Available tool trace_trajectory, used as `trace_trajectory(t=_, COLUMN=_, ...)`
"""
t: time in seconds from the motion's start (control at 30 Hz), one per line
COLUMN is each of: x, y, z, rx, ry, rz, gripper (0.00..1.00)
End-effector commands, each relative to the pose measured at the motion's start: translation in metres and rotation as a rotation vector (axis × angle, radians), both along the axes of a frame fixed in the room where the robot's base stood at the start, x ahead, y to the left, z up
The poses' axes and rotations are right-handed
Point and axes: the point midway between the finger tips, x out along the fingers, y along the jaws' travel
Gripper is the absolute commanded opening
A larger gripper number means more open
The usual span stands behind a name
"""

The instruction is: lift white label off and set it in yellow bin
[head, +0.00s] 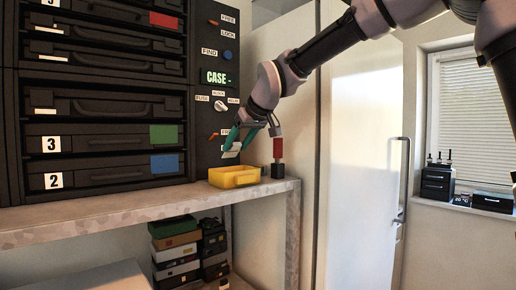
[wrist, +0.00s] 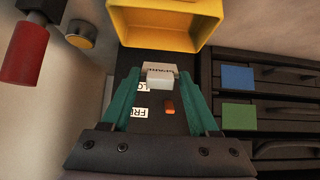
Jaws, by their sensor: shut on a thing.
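My gripper (head: 237,140) is in front of the right part of the dark panel, a little above the yellow bin. In the wrist view its green fingers (wrist: 162,82) are shut on the white label (wrist: 160,77), a small pale block with dark lettering on its edge. The white label (head: 232,151) also shows at the fingertips in the head view. It looks clear of the bin. The yellow bin (head: 215,179) stands open and upright on the shelf; in the wrist view the yellow bin (wrist: 168,43) lies just beyond the fingertips.
A red-handled tool (head: 277,150) stands in a black block right of the bin. Black cases with colour patches (head: 163,135) fill the rack at left. The shelf (head: 110,207) is bare left of the bin. A door with a long handle (head: 404,180) is at right.

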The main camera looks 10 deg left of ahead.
Motion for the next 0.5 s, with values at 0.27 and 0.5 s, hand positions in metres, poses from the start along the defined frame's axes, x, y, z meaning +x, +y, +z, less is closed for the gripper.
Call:
trace_trajectory(t=0.27, x=-0.001, y=0.007, z=-0.008, rx=0.024, ry=-0.016, rz=0.007, gripper=0.00)
trace_trajectory(t=0.5, x=-0.001, y=0.007, z=-0.032, rx=0.021, ry=-0.015, rz=0.007, gripper=0.00)
